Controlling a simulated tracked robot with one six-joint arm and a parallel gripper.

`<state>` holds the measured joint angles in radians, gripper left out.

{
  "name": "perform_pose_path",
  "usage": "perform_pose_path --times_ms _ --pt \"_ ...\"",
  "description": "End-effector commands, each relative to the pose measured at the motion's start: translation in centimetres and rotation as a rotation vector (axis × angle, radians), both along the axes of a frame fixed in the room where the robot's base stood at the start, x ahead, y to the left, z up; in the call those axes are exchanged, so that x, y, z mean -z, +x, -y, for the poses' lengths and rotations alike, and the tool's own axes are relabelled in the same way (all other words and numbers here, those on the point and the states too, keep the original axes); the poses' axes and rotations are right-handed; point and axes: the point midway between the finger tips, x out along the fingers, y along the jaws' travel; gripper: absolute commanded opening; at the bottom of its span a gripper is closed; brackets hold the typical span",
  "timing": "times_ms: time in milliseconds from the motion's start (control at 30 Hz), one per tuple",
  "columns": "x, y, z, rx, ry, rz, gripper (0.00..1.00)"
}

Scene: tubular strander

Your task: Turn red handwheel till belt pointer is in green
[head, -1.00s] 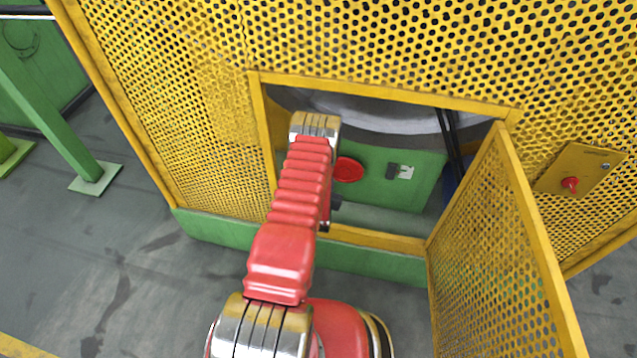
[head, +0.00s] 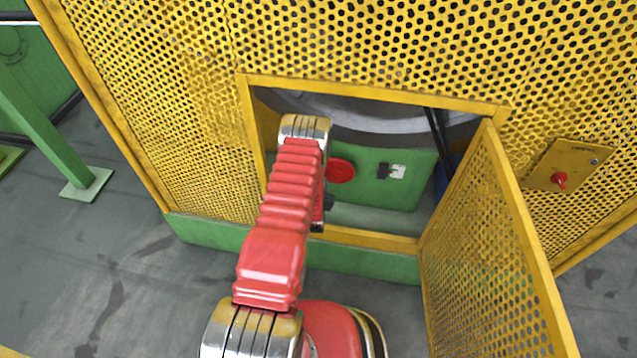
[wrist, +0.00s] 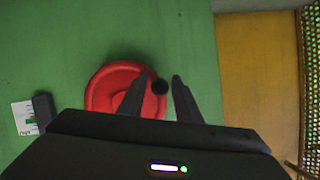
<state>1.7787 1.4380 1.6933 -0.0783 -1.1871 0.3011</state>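The red handwheel (head: 340,171) is on a green panel inside the opening in the yellow guard. It also shows in the wrist view (wrist: 100,92), with a dark round knob (wrist: 159,87) at its right rim. My gripper (wrist: 156,88) is open, with its two dark fingers apart and the knob between their tips in the picture. I cannot tell whether the fingers touch it. A dark block with a small white scale plate (head: 398,172) sits right of the wheel; the plate shows at the left of the wrist view (wrist: 25,117), with some green and red. The pointer is too small to read.
The perforated guard door (head: 490,245) stands open at the right of the opening. The yellow opening frame (head: 375,92) surrounds my arm's reach. A yellow plate with a red switch (head: 559,180) is on the guard at the right. Dark belts (head: 438,135) run down inside.

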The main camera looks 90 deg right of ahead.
Motion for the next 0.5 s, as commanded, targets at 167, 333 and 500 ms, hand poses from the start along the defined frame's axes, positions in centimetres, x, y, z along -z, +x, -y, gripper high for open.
perform_pose_path --times_ms 167,333,500 --pt "0.08 -0.09 -0.1 0.002 0.001 0.001 0.37" --pt "0.09 -0.12 -0.19 0.003 0.003 0.001 0.37" --pt "-0.17 -0.03 -0.89 0.004 0.003 0.001 0.37"
